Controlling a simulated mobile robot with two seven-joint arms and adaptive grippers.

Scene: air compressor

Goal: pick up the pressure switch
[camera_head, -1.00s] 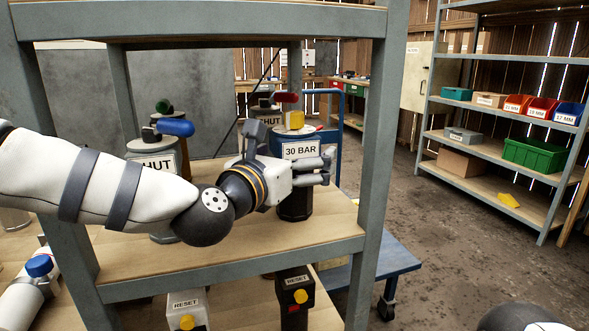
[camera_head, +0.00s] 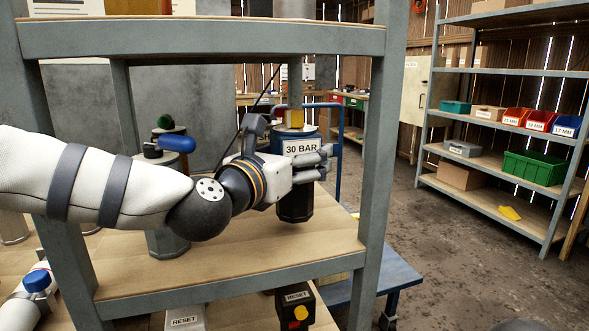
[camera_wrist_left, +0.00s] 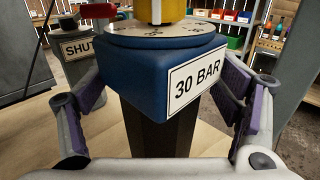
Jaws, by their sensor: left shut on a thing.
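The pressure switch (camera_head: 295,205) is a dark post with a blue head, a "30 BAR" label and a yellow part on top. It stands upright over the shelf's wooden middle board (camera_head: 230,255), at its right end. I cannot tell clearly whether its base is clear of the board. My left gripper (camera_head: 318,163) is shut on it from the left. In the left wrist view the blue head (camera_wrist_left: 150,75) sits between the two fingers (camera_wrist_left: 165,105), label to the right. My right gripper is not in view.
A valve with a blue lever (camera_head: 177,143) stands left on the same board, partly behind my arm. The grey right post (camera_head: 376,170) and upper board (camera_head: 200,38) frame the opening. Below is a RESET box (camera_head: 297,308). A blue cart (camera_head: 385,275) stands at right.

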